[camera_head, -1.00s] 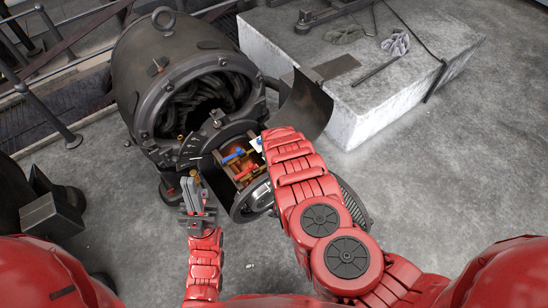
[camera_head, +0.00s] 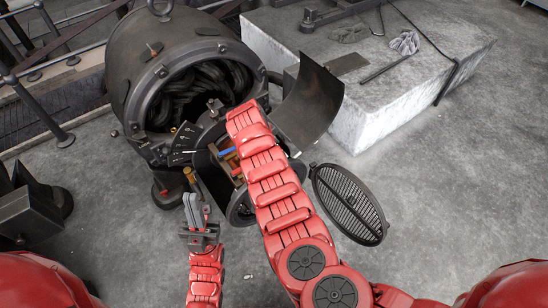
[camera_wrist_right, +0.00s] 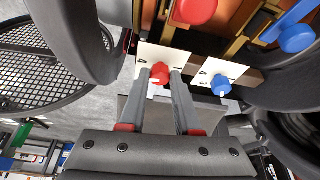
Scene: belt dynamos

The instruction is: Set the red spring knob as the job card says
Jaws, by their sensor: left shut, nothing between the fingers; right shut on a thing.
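In the right wrist view, the red knob (camera_wrist_right: 159,74) sits at the edge of a white number plate (camera_wrist_right: 150,57). My right gripper (camera_wrist_right: 159,80) has its two grey fingers on either side of the red knob, shut on it. A blue knob (camera_wrist_right: 221,85) sits just right of it on its own white plate (camera_wrist_right: 230,72). In the head view, my right arm hides the red knob and my right gripper. No job card can be made out.
The dark dynamo (camera_head: 130,75) stands at the back left. A curved cover plate (camera_head: 309,103) stands out to its right, with an oval mesh grille (camera_head: 349,203) below. A concrete block (camera_head: 370,120) is behind. The floor at the right is free.

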